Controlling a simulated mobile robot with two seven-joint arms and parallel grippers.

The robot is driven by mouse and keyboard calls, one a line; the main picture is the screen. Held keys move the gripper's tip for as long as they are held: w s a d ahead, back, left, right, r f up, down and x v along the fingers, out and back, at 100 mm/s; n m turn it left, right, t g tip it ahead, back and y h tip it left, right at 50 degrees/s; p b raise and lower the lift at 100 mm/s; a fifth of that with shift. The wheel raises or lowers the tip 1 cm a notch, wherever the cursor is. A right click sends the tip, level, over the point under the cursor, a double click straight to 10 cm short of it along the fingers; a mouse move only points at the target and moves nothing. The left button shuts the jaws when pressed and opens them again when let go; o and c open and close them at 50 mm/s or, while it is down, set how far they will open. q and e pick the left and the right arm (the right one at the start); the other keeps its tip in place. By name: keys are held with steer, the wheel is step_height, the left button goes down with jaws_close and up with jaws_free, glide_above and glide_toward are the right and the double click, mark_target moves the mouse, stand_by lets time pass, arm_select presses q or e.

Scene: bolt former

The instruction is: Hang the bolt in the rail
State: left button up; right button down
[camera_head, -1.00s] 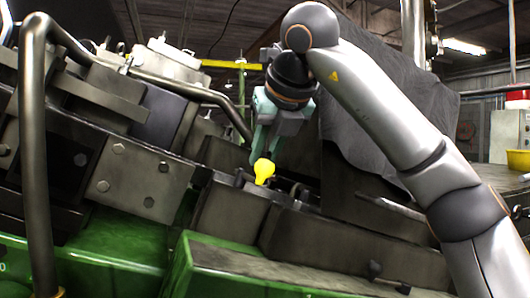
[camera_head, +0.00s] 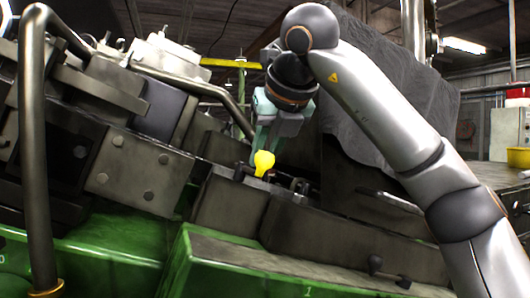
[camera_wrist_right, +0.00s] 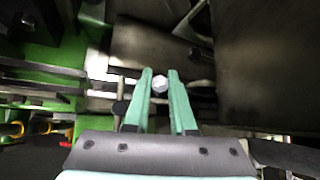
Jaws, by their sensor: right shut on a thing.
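The bolt (camera_wrist_right: 160,84) shows in the right wrist view as a small pale grey head between the fingertips of my right gripper (camera_wrist_right: 161,80). The gripper is shut on it. I cannot clearly pick out the rail; dark metal parts (camera_head: 297,187) lie just right of the fingertips. My left gripper is not in view.
Dark machine blocks (camera_head: 230,208) and a green housing (camera_head: 215,262) lie below. A thick bent pipe (camera_head: 36,150) rises at the left. A grey cover (camera_head: 385,125) hangs behind my right arm.

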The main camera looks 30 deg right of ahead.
steer(key=shift+f+b, duration=0.7)
steer(key=shift+f, duration=0.2)
stand_by(0.9)
steer(key=c, duration=0.8)
jaws_free()
steer(key=shift+f, duration=0.1)
steer(key=shift+o, duration=0.6)
steer(key=shift+f, duration=0.1)
steer(key=shift+c, duration=0.5)
steer(key=o, duration=0.4)
steer(key=shift+f, duration=0.1)
